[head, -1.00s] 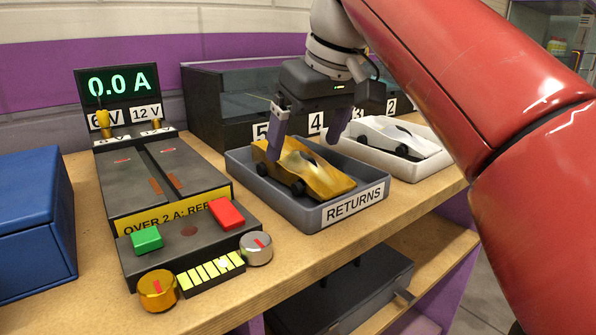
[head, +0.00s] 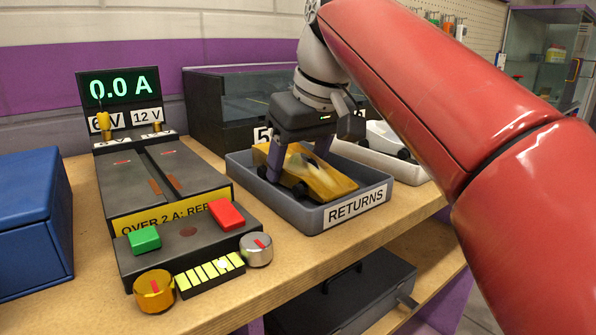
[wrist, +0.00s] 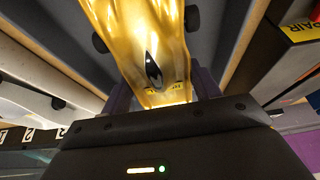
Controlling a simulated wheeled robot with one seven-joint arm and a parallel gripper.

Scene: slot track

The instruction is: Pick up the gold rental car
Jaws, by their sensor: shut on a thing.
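The gold car (head: 322,179) sits in the grey tray labelled RETURNS (head: 357,207), its nose toward the right front. My gripper (head: 297,165) is down over the rear half of the car, one finger on each side, shut on its body. In the wrist view the gold car (wrist: 146,40) fills the middle, between the two dark fingers (wrist: 165,95). The car appears still inside the tray; whether its wheels touch the tray floor is hidden.
A white tray with a white car (head: 385,140) stands behind the RETURNS tray, partly hidden by my arm. A test track unit (head: 165,180) with knobs and a 0.0 A display stands left. A blue box (head: 35,225) is at far left. A dark numbered case (head: 225,105) stands behind.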

